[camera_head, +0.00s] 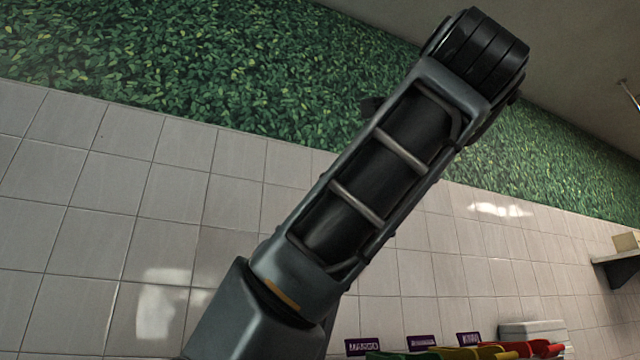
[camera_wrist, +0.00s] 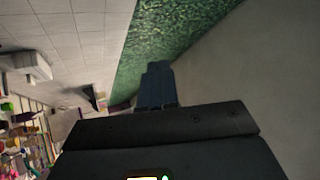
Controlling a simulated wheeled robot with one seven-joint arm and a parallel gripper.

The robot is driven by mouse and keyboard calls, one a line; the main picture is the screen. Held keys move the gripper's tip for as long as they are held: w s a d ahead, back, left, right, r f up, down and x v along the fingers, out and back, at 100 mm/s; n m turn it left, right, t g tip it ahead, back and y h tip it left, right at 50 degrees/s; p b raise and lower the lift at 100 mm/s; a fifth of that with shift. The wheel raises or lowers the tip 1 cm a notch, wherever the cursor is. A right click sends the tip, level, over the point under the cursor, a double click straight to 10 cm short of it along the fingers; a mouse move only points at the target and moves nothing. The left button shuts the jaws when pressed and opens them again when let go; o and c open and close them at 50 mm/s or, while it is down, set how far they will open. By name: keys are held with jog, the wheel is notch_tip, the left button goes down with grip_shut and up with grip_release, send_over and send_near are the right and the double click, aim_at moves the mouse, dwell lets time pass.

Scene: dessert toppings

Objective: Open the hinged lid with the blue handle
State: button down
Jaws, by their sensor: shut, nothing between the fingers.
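My gripper (camera_wrist: 157,66) shows in the wrist view with its dark fingers together and nothing between them. It is raised and points toward the upper wall and ceiling, away from the counter things. In the head view my arm fills the middle and the gripper itself is not visible. Only the tops of a row of coloured parts show at the bottom edge there: green (camera_head: 388,355), yellow (camera_head: 478,352) and red (camera_head: 535,347). They are cut off by the frame. I cannot make out a lid with a blue handle in either view.
Small purple signs (camera_head: 422,341) stand behind the coloured row. A pale box (camera_head: 533,332) is at the lower right, and a wall shelf (camera_head: 620,256) at the right edge. The wrist view shows cluttered shelves (camera_wrist: 35,140) at lower left. The tiled wall (camera_head: 90,200) is behind my arm.

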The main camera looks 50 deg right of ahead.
jog(key=w+a+f+n+t+y+b, duration=0.1)
jog(key=w+a+f+t+y, duration=0.15)
jog(key=f+y, duration=0.35)
jog(key=w+a+f+n+t+y, duration=0.1)
jog(key=w+f+n+y, duration=0.2)
jog(key=f, duration=0.5)
jog(key=w+a+f+t+y+b, duration=0.1)
jog(key=w+a+f+y, duration=0.1)
jog(key=w+f+y, duration=0.4)
jog(key=w+d+f+h+p, duration=0.1)
jog(key=w+d+p, duration=0.4)
jog(key=w+p, duration=0.4)
jog(key=shift+a+p+x, duration=0.2)
jog(key=shift+p+x, duration=0.15)
jog(key=shift+x, duration=0.85)
jog(key=shift+w+f, duration=0.1)
jog(key=shift+f, duration=0.05)
jog(key=w+d+r+p, duration=0.3)
jog(key=w+d+r, duration=0.1)
jog(key=w, duration=0.5)
jog(key=shift+w, duration=0.3)
